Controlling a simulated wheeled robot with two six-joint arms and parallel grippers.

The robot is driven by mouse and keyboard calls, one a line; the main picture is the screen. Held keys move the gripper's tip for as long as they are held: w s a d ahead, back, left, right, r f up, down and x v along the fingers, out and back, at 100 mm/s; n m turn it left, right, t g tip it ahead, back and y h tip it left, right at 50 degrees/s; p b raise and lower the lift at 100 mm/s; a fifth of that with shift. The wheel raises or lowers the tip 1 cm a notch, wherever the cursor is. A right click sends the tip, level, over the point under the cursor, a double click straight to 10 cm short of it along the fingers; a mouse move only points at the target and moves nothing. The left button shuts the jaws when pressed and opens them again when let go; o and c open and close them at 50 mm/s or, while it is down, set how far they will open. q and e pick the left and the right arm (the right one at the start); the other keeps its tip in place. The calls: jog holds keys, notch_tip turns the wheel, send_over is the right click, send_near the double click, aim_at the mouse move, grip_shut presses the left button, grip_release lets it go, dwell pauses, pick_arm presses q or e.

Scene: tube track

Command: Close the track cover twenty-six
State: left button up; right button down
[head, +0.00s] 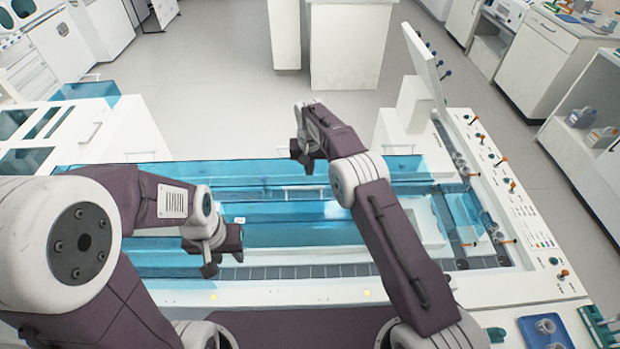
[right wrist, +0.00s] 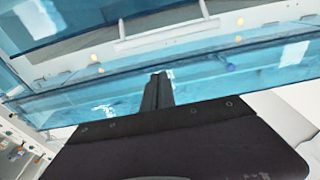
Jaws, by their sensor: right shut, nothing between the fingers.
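Several clear blue track covers (head: 290,234) lie over the long track in the middle of the head view. No number is legible, so I cannot tell which one is twenty-six. My right gripper (head: 302,152) is above the far edge of the covers. In the right wrist view its fingers (right wrist: 157,90) are together and empty, in front of a blue cover (right wrist: 80,98). A white bar handle (right wrist: 160,32) is beyond them. My left gripper (head: 209,262) hangs over the near left part of the covers; its fingers are too small to tell open from shut.
A white control strip (head: 515,205) with several orange and green knobs runs along the right side. A tilted white panel (head: 424,62) stands at the back right. White cabinets (head: 120,130) stand at the left. The floor (head: 225,70) behind the track is clear.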

jog(key=shift+s+f+p, duration=0.2)
jog(key=shift+s+p, duration=0.1)
jog(key=shift+s, duration=0.65)
jog(key=shift+s+f+p, duration=0.15)
jog(key=shift+s+p, duration=0.1)
jog(key=shift+s, duration=0.7)
